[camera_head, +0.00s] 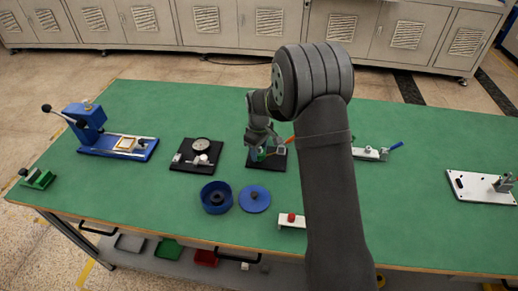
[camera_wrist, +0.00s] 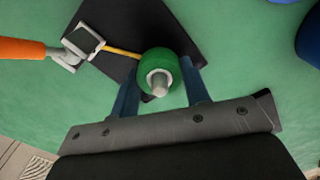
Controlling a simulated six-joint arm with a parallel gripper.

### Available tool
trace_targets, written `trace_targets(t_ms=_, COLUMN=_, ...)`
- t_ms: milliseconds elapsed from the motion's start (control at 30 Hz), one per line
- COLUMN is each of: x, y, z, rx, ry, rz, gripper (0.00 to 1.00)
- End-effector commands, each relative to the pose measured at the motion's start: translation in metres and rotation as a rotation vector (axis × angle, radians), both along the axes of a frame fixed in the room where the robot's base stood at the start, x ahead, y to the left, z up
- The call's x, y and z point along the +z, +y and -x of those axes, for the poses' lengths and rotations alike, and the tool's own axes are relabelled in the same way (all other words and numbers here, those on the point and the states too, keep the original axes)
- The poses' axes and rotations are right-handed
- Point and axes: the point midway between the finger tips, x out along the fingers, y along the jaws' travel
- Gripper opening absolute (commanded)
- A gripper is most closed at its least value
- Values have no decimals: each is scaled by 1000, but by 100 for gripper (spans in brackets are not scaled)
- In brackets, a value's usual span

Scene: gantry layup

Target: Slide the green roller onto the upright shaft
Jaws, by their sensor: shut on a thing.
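The green roller (camera_wrist: 152,62) is between the two blue fingers of my gripper (camera_wrist: 163,78) in the wrist view, and they are shut on it. A grey shaft (camera_wrist: 159,88) shows its rounded end through the roller's pale-ringed bore, so the roller appears to be around it. How far down the roller sits cannot be told. The dark base plate (camera_wrist: 120,35) lies below, on the green table. In the head view my gripper (camera_head: 263,150) is low over this dark plate (camera_head: 279,162), and the roller is mostly hidden.
An orange handle (camera_wrist: 22,49) with a metal bracket and yellow rod reaches close to the roller from the left. A blue bowl (camera_head: 216,198) and blue disc (camera_head: 255,199) stand in front. A black fixture (camera_head: 180,163) is left. The right of the table has free room.

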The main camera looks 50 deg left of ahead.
Motion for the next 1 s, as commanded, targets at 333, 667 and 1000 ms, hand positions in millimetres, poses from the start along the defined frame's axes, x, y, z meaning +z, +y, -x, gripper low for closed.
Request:
trace_targets(t_ms=333, x=-1, y=0, z=0, rx=0, ry=0, rz=0, gripper=68)
trace_targets(t_ms=667, x=20, y=1, z=0, rx=0, ry=-1, rz=-3, gripper=68)
trace_targets(t_ms=1000, x=102, y=1, z=0, rx=0, ry=-2, rz=-5, gripper=68)
